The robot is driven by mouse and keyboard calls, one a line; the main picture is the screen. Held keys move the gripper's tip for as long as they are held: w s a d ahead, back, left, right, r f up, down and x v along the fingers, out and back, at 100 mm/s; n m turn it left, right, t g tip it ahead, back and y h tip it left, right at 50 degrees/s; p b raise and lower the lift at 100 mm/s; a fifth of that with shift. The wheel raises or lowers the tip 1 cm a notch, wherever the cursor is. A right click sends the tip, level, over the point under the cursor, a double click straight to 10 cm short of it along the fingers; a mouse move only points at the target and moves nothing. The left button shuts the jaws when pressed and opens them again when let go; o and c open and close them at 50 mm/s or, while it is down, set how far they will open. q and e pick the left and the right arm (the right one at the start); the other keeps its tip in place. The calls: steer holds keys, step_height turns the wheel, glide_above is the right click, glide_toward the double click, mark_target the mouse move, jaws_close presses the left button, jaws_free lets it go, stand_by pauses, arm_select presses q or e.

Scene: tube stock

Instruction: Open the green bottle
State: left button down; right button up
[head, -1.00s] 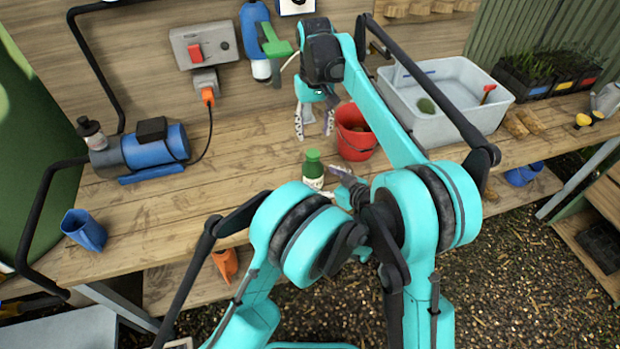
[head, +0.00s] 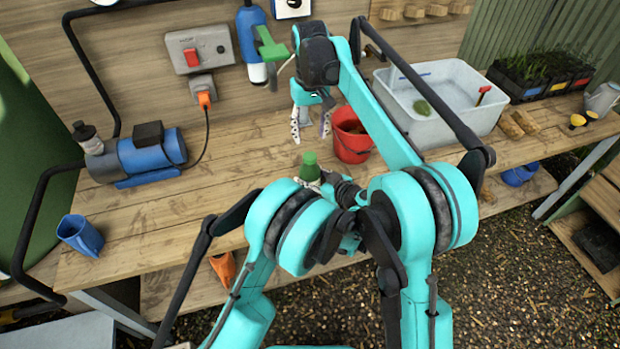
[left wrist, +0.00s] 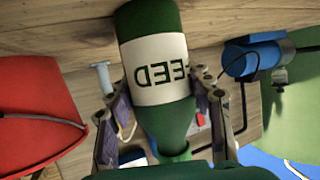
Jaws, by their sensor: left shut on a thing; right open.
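The green bottle (head: 309,166) stands upright near the front of the wooden bench, with its green cap on top. Its white label with "FEED" lettering fills the middle of the left wrist view (left wrist: 160,72), where the bottle appears upside down. My left arm hides the bottle's lower part in the head view. My right gripper (head: 311,128) is open and empty, behind the bottle and apart from it, with its fingers pointing down.
A red bucket (head: 351,143) stands close to my right gripper. A grey tub (head: 440,113) is further right. A blue pump (head: 152,154) and a blue cup (head: 80,235) are on the left. The bench left of the bottle is clear.

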mark_target(310, 156)
steer(key=m, duration=0.4)
steer(key=shift+m, duration=0.3)
steer(key=m, duration=0.4)
steer(key=shift+m, duration=0.4)
steer(key=m, duration=2.1)
steer(key=shift+m, duration=0.3)
steer(key=shift+w+f+m, duration=0.1)
steer(key=shift+f+m, duration=0.2)
steer(key=shift+f, duration=0.2)
step_height(310, 156, down, 7)
